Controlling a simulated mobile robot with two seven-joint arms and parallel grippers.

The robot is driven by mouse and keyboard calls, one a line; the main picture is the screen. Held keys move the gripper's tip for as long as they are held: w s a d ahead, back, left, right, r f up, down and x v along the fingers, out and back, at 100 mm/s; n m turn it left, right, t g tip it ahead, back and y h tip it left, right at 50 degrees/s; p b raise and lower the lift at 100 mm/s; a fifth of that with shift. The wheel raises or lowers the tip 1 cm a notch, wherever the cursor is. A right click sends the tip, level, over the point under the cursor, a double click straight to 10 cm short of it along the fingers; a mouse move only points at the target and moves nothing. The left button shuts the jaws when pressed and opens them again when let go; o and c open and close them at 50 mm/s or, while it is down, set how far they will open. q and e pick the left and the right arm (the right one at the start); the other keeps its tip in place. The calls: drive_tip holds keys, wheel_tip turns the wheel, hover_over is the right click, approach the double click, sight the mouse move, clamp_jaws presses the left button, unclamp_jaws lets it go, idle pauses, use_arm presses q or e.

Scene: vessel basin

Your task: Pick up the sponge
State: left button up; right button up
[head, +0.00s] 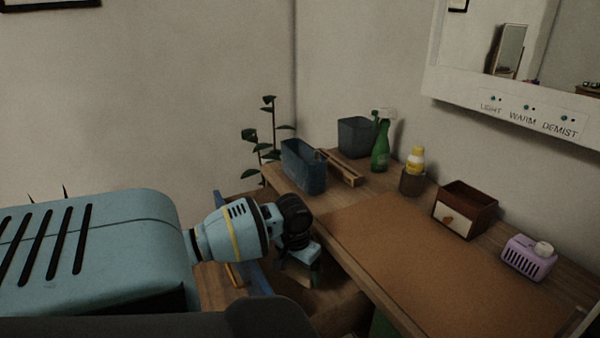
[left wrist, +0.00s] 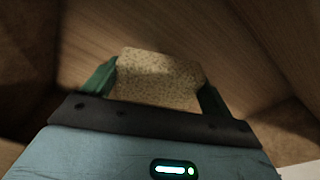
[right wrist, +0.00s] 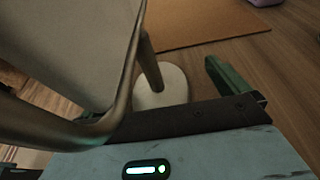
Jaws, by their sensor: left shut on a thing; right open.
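The sponge (left wrist: 158,78) is a speckled beige block in the left wrist view. It sits between the two green fingers of my left gripper (left wrist: 156,90), which is shut on it. A wooden surface lies behind it. In the head view, my left gripper (head: 302,268) points down beside the left edge of the counter, and I cannot make out the sponge there. In the right wrist view, one green finger of my right gripper (right wrist: 178,88) shows and the other is hidden behind a metal frame. That gripper is open, with no held thing visible.
The wooden counter (head: 335,245) carries a brown mat (head: 430,255), mostly clear. Along the back stand a blue bin (head: 303,166), a grey bin (head: 357,137), a green bottle (head: 380,147), a brown drawer box (head: 465,208) and a purple box (head: 528,258). A curved metal frame (right wrist: 80,133) crowds my right gripper.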

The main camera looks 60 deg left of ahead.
sight(300, 267)
use_arm(q)
wheel_tip(300, 267, up, 22)
idle(0.6)
